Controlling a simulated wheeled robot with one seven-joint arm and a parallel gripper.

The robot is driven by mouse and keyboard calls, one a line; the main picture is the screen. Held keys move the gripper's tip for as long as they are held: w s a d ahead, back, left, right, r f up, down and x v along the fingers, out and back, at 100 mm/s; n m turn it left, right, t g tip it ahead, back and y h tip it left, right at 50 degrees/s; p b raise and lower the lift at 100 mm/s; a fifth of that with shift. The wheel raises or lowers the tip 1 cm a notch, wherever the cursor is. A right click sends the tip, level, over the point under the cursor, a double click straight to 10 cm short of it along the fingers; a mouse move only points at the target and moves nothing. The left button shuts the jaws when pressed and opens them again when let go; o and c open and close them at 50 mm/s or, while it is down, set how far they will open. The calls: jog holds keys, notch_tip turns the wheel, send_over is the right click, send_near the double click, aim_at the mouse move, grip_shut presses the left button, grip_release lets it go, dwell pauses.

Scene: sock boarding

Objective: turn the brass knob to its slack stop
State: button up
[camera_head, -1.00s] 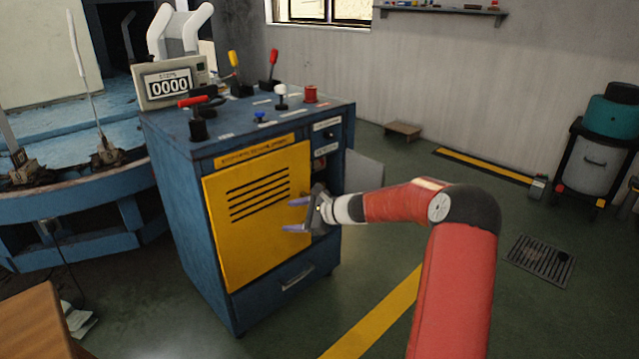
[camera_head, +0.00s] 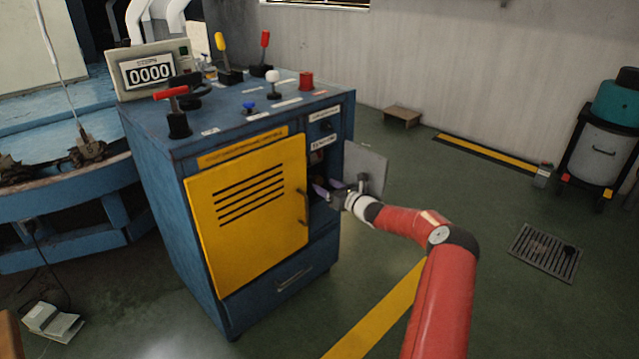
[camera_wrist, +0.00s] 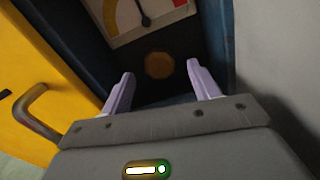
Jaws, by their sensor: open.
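The brass knob (camera_wrist: 159,65) shows in the wrist view as a dim, round, brownish shape inside a dark narrow compartment, below a gauge (camera_wrist: 146,22) with a coloured arc and a black needle. My gripper (camera_wrist: 162,84) is open, with its two pale purple fingers spread to the left and right of the knob in that view. The fingertips look short of the knob, and nothing is between them. In the head view my gripper (camera_head: 329,190) is at the mouth of the compartment in the blue cabinet (camera_head: 160,215). I cannot make out the knob there.
A grey door (camera_head: 370,165) stands open right of the compartment. The shut yellow door (camera_head: 245,230) with its handle (camera_wrist: 35,110) is close on the left. Levers, knobs and a display (camera_head: 150,73) reading 0000 are on the cabinet top. The floor to the right is mostly clear.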

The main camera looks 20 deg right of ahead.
aim_at(320, 183)
jog(key=shift+x, duration=1.6)
jog(key=c, duration=1)
